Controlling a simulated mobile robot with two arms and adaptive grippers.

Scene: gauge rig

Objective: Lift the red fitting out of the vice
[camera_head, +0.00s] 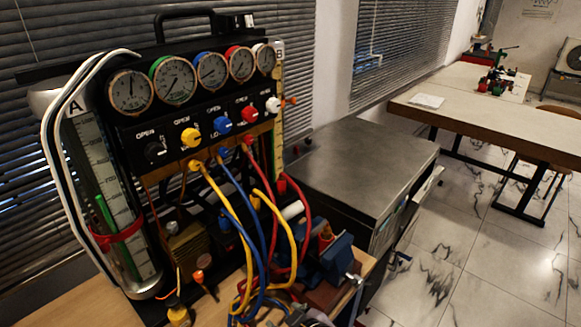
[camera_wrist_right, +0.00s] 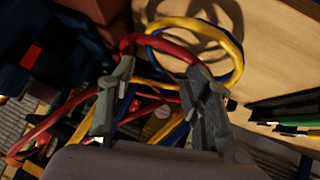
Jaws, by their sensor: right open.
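The blue vice (camera_head: 337,256) stands on a reddish-brown base at the right end of the bench in the head view. The red fitting (camera_head: 326,233), red-orange with a brassy part, sits upright at the vice's jaws. In the right wrist view, dark blue vice parts (camera_wrist_right: 15,45) fill the upper left; a small red piece there may be the fitting, but I cannot tell. My right gripper (camera_wrist_right: 160,68) is open, its two grey fingers apart. Red, yellow and blue hoses pass around and between them. It is to the side of the vice, not on the fitting. My left gripper is not in view.
The gauge panel (camera_head: 195,100) with several dials and knobs stands behind. Looping yellow (camera_head: 289,235), blue and red hoses crowd the space left of the vice. A grey metal cabinet (camera_head: 355,170) stands beyond the bench. A far table (camera_head: 480,100) is at the right.

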